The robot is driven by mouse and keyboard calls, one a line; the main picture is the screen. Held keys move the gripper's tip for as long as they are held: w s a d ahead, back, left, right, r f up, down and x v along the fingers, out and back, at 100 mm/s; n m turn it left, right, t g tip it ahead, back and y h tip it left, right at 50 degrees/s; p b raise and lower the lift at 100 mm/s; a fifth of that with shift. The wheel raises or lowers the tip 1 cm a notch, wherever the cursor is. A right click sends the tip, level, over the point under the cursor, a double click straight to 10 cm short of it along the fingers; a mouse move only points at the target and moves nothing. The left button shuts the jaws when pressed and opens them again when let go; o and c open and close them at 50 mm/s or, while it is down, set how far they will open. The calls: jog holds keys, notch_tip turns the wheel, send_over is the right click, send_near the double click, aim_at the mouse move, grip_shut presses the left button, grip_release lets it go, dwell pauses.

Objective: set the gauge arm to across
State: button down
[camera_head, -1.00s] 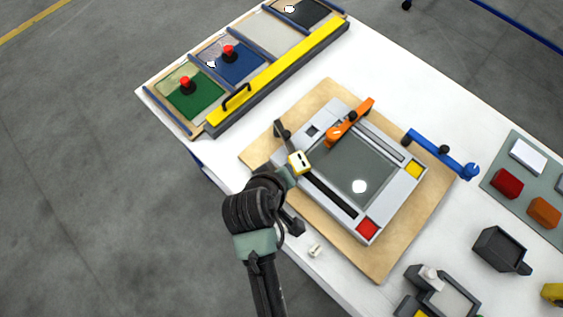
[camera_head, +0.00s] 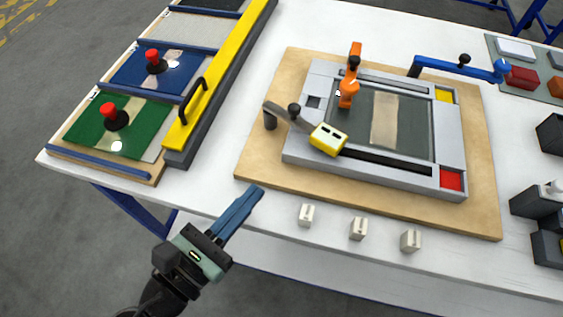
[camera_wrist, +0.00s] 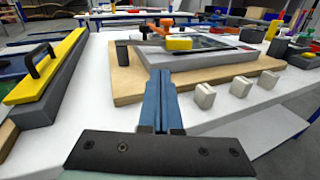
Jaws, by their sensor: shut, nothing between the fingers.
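A flat grey frame (camera_head: 450,140) with a dark glass panel lies on a wooden board (camera_head: 270,160). A grey arm with a yellow head (camera_head: 328,139) pivots at the frame's near-left corner and reaches slantwise over its near edge. An orange arm (camera_head: 354,65) lies over the far edge, pointing toward the viewer. A blue arm (camera_head: 450,66) extends off the far-right corner. None has a readable label, so I cannot tell which is the gauge arm. My gripper (camera_head: 256,190) is shut and empty, before the board's near-left corner, apart from all arms. In the wrist view its blue fingers (camera_wrist: 160,74) point at the board.
Three small white blocks (camera_head: 358,228) stand along the table's front edge, right of my gripper. A yellow bar with a black handle (camera_head: 225,75) and red-knobbed panels (camera_head: 115,118) lie left. Dark holders (camera_head: 540,200) stand right. White table shows between bar and board.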

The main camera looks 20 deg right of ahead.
aim_at(306, 131)
jog(key=shift+a+n+h, duration=0.3)
jog(key=shift+a+h, duration=0.1)
jog(key=shift+w+d+r, duration=0.1)
jog(key=shift+w+d, duration=0.05)
jog(key=shift+d, duration=0.2)
jog(key=x, duration=1.3)
jog(key=shift+w, duration=0.1)
